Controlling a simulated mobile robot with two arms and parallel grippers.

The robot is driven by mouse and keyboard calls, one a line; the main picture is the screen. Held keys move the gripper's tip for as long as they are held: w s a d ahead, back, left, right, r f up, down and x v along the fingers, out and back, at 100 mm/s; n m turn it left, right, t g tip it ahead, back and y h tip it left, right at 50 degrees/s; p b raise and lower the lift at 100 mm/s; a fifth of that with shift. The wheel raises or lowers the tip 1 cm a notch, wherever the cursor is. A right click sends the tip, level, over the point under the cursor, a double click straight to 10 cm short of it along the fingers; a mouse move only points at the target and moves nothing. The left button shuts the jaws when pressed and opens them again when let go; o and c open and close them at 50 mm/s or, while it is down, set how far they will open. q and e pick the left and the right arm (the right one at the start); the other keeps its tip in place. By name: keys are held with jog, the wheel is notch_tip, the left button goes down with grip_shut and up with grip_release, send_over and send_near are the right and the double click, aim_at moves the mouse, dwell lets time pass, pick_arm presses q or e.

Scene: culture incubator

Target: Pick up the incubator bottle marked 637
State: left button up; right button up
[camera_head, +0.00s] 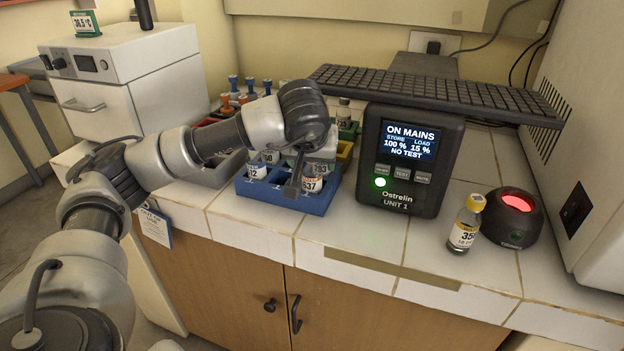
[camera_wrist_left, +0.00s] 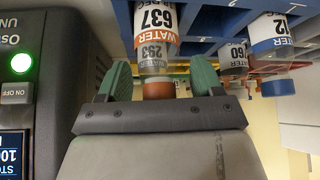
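The bottle marked 637 (camera_head: 313,178) stands in the front right part of a blue rack (camera_head: 308,207), with an orange band on its white label. My left gripper (camera_head: 292,188) is over the rack's front, just left of this bottle in the head view. In the left wrist view the 637 label (camera_wrist_left: 156,17) is at the top middle, with a 293 label (camera_wrist_left: 155,55) and an orange cap (camera_wrist_left: 158,90) below it. My left gripper's green fingers (camera_wrist_left: 160,82) are apart, either side of that cap in the picture; contact is not visible. My right gripper is not shown.
Bottles marked 12 (camera_wrist_left: 268,35) and 760 (camera_wrist_left: 234,58) stand nearby. The Ostrelin unit (camera_head: 412,160) stands right of the rack, under a dark keyboard-like panel (camera_head: 440,92). A yellow-capped bottle (camera_head: 466,225) and a red-lit device (camera_head: 515,215) are farther right.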

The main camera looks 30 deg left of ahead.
pick_arm(q)
jog(key=c, duration=0.8)
jog(key=shift+r, duration=0.1)
jog(key=shift+c, duration=0.2)
